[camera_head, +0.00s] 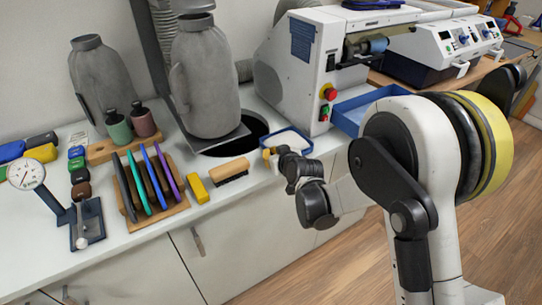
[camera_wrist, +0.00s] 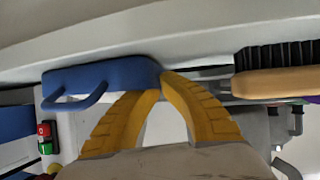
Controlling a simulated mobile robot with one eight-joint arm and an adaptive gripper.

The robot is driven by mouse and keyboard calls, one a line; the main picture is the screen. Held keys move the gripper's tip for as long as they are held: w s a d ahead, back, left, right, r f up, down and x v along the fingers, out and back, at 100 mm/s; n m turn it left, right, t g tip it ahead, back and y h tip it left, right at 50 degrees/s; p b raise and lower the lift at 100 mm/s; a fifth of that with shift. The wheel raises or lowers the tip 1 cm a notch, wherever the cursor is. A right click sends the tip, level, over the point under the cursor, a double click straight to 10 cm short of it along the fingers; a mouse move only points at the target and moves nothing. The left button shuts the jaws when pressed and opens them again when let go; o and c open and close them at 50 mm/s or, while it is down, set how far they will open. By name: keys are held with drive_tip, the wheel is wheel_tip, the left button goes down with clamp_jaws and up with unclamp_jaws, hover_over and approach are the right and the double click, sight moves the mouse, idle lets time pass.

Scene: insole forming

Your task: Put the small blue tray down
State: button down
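The small blue tray (camera_head: 290,137) is at the counter's front edge, right of the brush, with a pale inside. In the wrist view, which looks upside down, the tray (camera_wrist: 105,73) shows side-on with a looped handle. My gripper (camera_head: 268,153) is at the tray's near left corner. In the wrist view, the yellow fingers of my gripper (camera_wrist: 160,85) come together at the tray's end and look shut on its wall. The tray looks level and at or close to the counter top; whether it touches the counter I cannot tell.
A wooden brush (camera_head: 229,171) and a yellow block (camera_head: 194,190) lie left of the tray. Behind are a dark round opening (camera_head: 250,128) and a white machine (camera_head: 290,75). A larger blue tray (camera_head: 349,117) stands to the right. A rack (camera_head: 155,215) holds several coloured insoles.

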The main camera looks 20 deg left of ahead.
drive_tip(key=shift+r, duration=0.1)
drive_tip(key=c, duration=1.6)
unclamp_jaws()
